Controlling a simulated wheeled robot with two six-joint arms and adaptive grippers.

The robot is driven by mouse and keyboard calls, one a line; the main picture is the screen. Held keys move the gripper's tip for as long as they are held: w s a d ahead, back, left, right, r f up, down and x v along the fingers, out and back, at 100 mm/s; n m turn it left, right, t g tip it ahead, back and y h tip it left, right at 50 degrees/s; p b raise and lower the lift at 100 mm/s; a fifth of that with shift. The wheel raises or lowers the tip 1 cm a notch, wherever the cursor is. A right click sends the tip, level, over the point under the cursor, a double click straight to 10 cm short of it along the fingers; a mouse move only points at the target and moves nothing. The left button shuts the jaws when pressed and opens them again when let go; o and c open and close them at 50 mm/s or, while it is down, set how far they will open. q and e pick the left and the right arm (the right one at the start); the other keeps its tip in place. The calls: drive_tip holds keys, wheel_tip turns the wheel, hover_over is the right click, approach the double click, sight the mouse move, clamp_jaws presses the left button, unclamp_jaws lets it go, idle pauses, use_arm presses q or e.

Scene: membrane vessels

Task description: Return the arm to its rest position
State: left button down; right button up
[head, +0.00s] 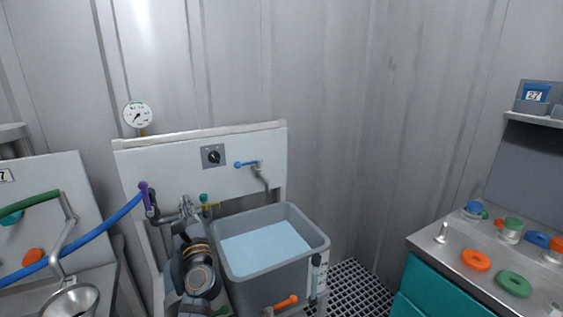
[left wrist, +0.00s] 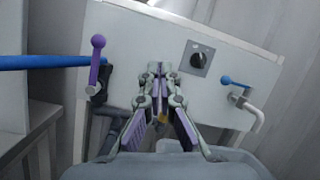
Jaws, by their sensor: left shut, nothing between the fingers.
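My left gripper (head: 187,208) is in front of the white panel (head: 225,168), at the left of the grey basin (head: 322,240). Its arm comes up from the bottom of the head view. In the left wrist view the gripper (left wrist: 161,70) has its fingertips together with nothing between them, pointing at the panel. The panel behind carries a black knob (head: 213,157) and a blue-handled tap (head: 246,164); both also show in the left wrist view, right of the fingers. My right gripper is not in view.
A purple lever (head: 145,196) on a blue pipe (head: 100,230) is close left of the gripper. The basin holds pale blue liquid (head: 265,246). An orange handle (head: 286,302) is at its front. A counter with coloured rings (head: 475,260) stands right, beyond floor grating (head: 358,287).

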use_arm(q)
drive_tip(key=s+d+f+m+h, duration=0.35)
drive_tip(key=d+m+h, duration=0.5)
drive_tip(key=m, duration=0.65)
drive_tip(key=s+d+f+m+h, duration=0.35)
drive_tip(key=d+m+h, duration=0.45)
drive_tip(key=m, duration=0.6)
drive_tip(key=s+f+m+g, duration=0.65)
drive_tip(key=f+m, duration=0.35)
drive_tip(key=f, duration=0.2)
drive_tip(key=s+a+f+m+g+y, duration=0.3)
drive_tip(key=s+a+f+m+g, duration=0.15)
drive_tip(key=s, duration=0.45)
drive_tip(key=s+a+f+m+g+y, duration=0.35)
drive_tip(key=s+a+f, duration=0.2)
drive_tip(key=s, duration=0.45)
wheel_tip(320, 180, down, 26)
drive_tip(key=s+a+g, duration=0.2)
drive_tip(key=s+a+f, duration=0.2)
drive_tip(key=s+f, duration=1.2)
drive_tip(key=f, duration=0.1)
drive_tip(key=s+a+p+v, duration=0.2)
drive_tip(key=p+v, duration=1.1)
drive_tip(key=p, duration=0.2)
drive_tip(key=shift+s+d+r+n+g+h+p, duration=0.2)
drive_tip(key=shift+s+d+n+g+h+p, duration=0.1)
drive_tip(key=shift+s+g+h+p, duration=0.15)
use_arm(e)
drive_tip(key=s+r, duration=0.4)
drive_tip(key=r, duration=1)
